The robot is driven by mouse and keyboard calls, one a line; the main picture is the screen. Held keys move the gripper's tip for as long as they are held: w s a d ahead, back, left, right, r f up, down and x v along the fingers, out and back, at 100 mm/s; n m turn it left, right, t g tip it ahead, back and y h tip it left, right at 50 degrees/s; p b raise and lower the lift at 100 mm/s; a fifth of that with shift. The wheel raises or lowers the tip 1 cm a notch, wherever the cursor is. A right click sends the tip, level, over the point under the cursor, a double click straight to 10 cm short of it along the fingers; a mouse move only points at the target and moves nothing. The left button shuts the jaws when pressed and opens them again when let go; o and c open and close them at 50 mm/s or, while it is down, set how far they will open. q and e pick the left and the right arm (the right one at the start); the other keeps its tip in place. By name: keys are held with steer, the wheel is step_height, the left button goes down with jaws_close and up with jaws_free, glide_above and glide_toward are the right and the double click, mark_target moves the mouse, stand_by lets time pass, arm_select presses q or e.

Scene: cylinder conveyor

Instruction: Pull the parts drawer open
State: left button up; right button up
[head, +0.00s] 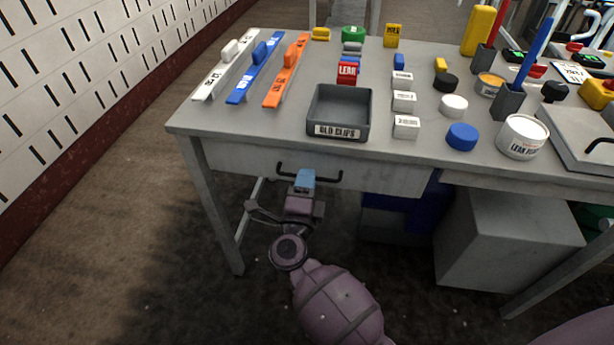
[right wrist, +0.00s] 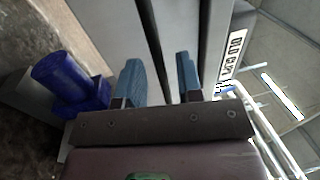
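The parts drawer (head: 385,178) has a grey front that looks flush under the tabletop. Its black bar handle (head: 334,178) shows on both sides of my right gripper (head: 305,176), which is at the handle's middle. In the right wrist view, the two blue fingers of the right gripper (right wrist: 159,80) stand apart. A dark bar, apparently the handle (right wrist: 150,45), runs between them, with visible gaps beside it. I cannot tell whether either finger touches it. My left gripper is not in view.
The grey table (head: 265,130) carries an OLD CLIPS bin (head: 337,130) above the drawer, plus several small blocks and lids. A table leg (head: 218,210) stands left of my right gripper. Floor in front is clear.

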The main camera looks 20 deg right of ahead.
steer(key=shift+w+d+r, duration=0.1)
steer(key=shift+w+d, duration=0.3)
steer(key=shift+w, duration=0.2)
jaws_close()
